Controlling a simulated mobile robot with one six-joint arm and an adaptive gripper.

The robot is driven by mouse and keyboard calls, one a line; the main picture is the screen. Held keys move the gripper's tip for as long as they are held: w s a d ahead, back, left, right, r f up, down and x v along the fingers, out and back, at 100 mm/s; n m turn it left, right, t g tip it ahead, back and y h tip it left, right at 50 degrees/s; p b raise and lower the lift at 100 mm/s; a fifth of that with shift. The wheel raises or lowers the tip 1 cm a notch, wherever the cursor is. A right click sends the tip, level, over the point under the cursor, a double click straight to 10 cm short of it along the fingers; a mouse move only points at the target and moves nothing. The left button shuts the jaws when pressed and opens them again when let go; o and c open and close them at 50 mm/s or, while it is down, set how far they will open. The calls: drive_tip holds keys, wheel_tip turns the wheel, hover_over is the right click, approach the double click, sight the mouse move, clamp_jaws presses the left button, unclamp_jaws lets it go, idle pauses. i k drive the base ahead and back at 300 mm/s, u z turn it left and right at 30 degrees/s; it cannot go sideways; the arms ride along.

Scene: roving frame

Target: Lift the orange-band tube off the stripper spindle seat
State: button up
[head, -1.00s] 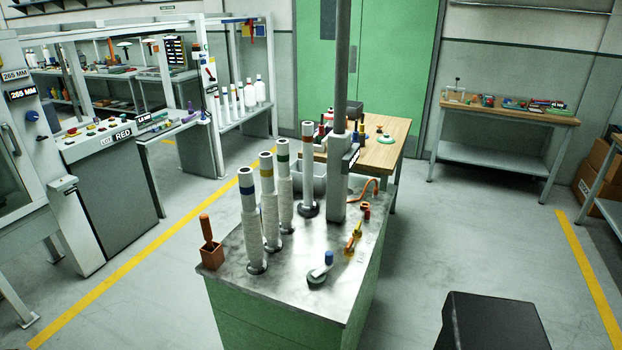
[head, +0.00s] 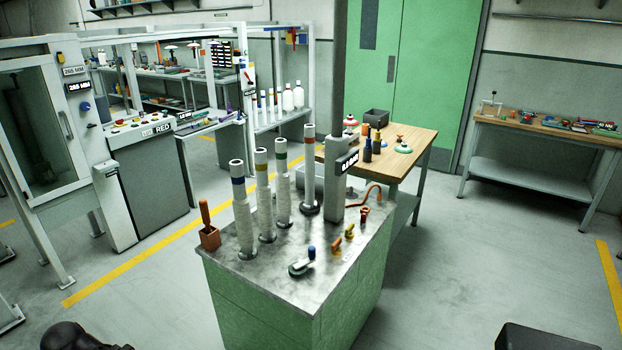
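The orange-band tube (head: 310,173) is pale and bare, with an orange-brown band near its top. It stands upright on the stripper spindle seat (head: 310,208), a dark round base on the metal-topped green bench, just left of a grey post. Its lower end meets the seat; the contact is too small to see in detail. My gripper is not in view.
The grey post (head: 336,185) carries a small black display. A wooden table (head: 410,152) stands behind.

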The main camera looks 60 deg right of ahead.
sight(310, 202)
drive_tip(key=u, duration=0.2)
drive_tip(key=k, duration=0.65)
drive_tip(key=z, duration=2.9)
drive_tip(key=i, duration=0.95)
drive_tip(key=u, duration=0.05)
